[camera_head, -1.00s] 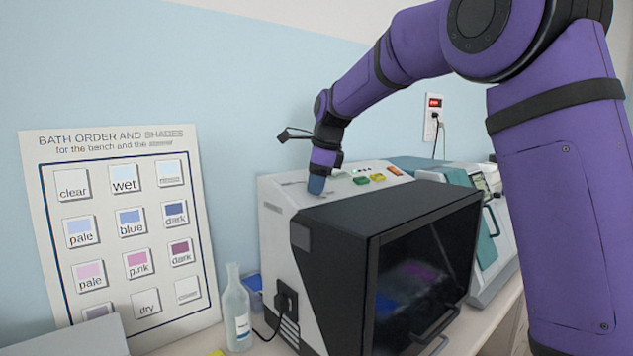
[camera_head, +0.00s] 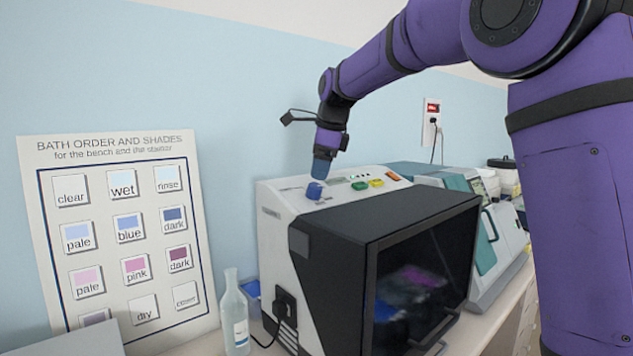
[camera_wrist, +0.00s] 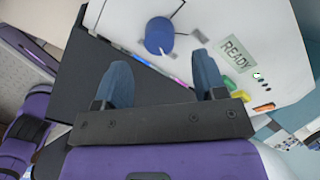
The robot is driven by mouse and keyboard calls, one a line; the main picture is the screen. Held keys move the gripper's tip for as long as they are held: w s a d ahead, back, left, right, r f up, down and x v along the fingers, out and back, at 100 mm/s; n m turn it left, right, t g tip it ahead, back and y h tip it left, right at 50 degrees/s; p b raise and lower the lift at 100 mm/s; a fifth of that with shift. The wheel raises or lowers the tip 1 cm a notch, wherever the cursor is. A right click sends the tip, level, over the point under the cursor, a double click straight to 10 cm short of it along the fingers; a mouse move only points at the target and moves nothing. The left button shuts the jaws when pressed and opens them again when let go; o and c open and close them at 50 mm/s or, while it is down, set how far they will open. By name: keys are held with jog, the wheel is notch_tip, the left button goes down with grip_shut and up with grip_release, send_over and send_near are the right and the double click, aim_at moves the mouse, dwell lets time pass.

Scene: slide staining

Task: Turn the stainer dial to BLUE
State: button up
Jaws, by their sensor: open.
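The stainer (camera_head: 290,225) is a white machine with a black front and a dark window, standing on the bench. Its blue dial (camera_head: 314,190) sits on the top panel near the left end. In the wrist view the dial (camera_wrist: 160,36) is round and blue with a raised grip, just beyond the fingertips. My gripper (camera_head: 321,168) is above the dial, pointing down. In the wrist view my gripper (camera_wrist: 162,72) has its two blue fingers spread apart with nothing between them. The fingers do not touch the dial. The dial's setting cannot be read.
A small display (camera_wrist: 237,53) reads READY beside green, yellow and orange buttons. A wall chart (camera_head: 120,230) of bath shades stands at left. A clear bottle (camera_head: 233,315) stands beside the stainer. Another white and teal machine (camera_head: 480,220) is to the right.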

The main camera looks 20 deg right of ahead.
jog(key=shift+v, duration=2.55)
jog(key=shift+s, duration=0.1)
